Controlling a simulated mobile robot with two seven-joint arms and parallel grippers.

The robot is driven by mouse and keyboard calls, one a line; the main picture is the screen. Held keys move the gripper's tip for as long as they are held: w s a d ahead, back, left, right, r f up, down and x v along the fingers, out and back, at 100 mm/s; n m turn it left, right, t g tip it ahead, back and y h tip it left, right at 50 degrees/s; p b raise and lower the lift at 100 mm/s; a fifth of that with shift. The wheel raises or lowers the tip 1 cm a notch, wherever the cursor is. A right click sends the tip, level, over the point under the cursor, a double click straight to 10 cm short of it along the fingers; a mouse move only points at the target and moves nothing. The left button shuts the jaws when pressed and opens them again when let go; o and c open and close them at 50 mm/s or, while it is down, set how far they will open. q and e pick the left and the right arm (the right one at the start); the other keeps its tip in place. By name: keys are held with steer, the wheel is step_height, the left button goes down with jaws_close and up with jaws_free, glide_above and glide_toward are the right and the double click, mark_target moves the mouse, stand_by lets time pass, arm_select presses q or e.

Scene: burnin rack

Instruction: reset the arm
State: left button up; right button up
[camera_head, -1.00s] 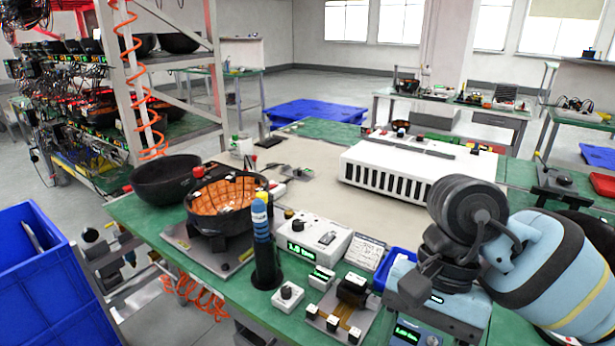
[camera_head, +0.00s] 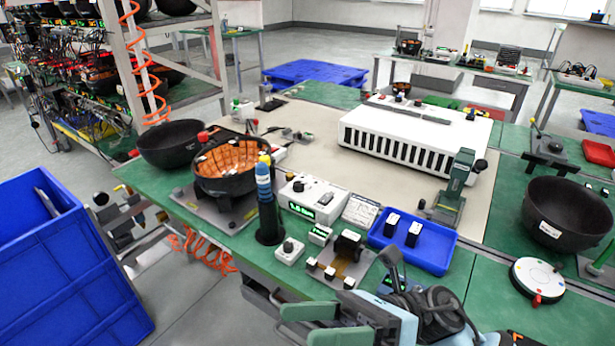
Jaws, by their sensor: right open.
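My right arm (camera_head: 405,322) shows at the bottom edge, light blue with dark joints and cables. My right gripper (camera_head: 282,321) is at the table's front edge, below the small switch fixture. Its two green fingers are apart, with nothing seen between them. The lower finger is partly cut off by the frame. My left gripper is not in view.
A blue tray (camera_head: 432,257) with two small black-and-white parts lies just behind my right arm. A black bowl (camera_head: 567,213) and a round white dial plate (camera_head: 537,279) are to the right. A dark column (camera_head: 268,226) stands left. A blue bin (camera_head: 62,285) is far left.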

steer(key=w+d+f+n+t+h+p, duration=0.1)
steer(key=d+f+n+t+h, duration=0.35)
steer(key=n+t, duration=0.55)
steer(key=w+d+f+n+t+h+p, duration=0.15)
steer(key=d+f+n+t+h, duration=0.35)
steer(key=n, duration=0.9)
steer(key=w+d+f+n+t+h, duration=0.25)
steer(key=f+n+t, duration=0.55)
steer(key=n, duration=0.4)
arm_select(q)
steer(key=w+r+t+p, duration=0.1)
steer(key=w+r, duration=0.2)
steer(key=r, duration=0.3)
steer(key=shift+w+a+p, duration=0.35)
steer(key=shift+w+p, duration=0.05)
arm_select(e)
steer(key=s+d+f+m+g+h, duration=0.3)
steer(key=s+f+m, duration=0.3)
steer(key=s+f, duration=0.3)
steer(key=s+d+f+m+g+h, duration=0.4)
steer(key=s+f, duration=0.5)
steer(key=s, duration=0.3)
steer(key=shift+m+g+h, duration=0.3)
steer(key=shift+m+g, duration=0.2)
steer(key=shift+m, duration=0.4)
steer(key=shift+d, duration=0.1)
